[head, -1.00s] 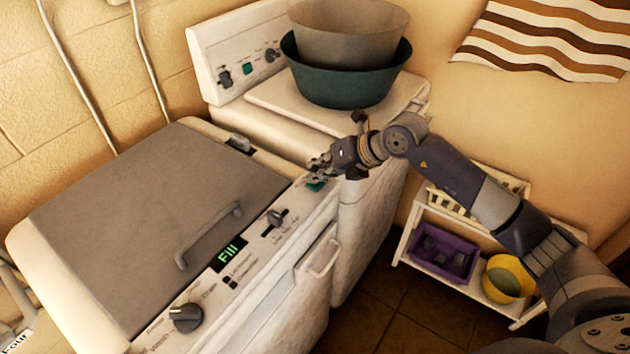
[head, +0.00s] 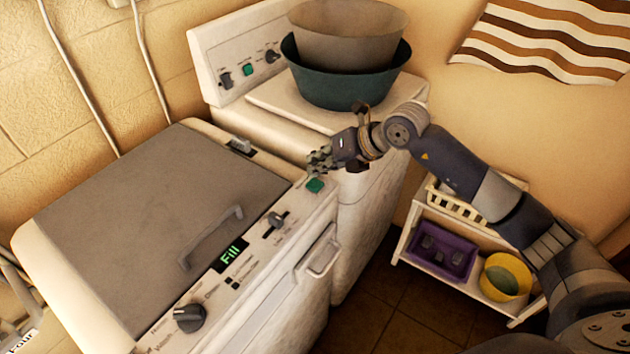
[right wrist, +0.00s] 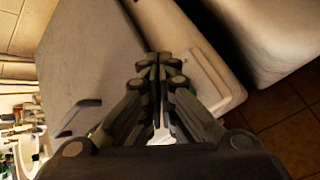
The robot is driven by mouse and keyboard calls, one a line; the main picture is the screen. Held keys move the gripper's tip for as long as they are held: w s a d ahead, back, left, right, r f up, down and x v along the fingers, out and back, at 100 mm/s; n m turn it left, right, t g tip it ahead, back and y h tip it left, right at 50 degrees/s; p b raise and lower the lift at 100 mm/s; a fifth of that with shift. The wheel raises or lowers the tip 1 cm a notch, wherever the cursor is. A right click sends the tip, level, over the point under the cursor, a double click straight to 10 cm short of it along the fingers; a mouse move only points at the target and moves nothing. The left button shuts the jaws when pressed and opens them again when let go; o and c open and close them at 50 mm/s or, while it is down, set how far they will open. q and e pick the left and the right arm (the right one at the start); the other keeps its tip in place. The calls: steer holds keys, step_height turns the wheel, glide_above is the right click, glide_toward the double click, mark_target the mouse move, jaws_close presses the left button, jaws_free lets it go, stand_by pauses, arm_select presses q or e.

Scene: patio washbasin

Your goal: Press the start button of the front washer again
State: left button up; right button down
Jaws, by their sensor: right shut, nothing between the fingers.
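The front washer (head: 318,222) stands at the lower left of the head view, with a grey lid and a control panel along its front edge. Its display (head: 231,253) reads "Fill" in green. The green start button (head: 315,185) is at the panel's right end and is fully visible. My right gripper (head: 314,160) is shut and empty, just above and behind the button, apart from it in the picture. In the right wrist view its closed fingers (right wrist: 160,62) cover part of the washer's panel corner. My left gripper is not in view.
A second washer (head: 225,75) stands behind, with two stacked tubs (head: 345,90) on top. A white shelf (head: 405,235) with a purple crate (head: 442,252) and a yellow bucket (head: 507,277) is at the right. A lid handle (head: 212,240) sticks up from the front washer's lid.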

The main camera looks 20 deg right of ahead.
mark_target(318, 182)
steer(key=shift+r+p, duration=1)
steer(key=shift+r, duration=1)
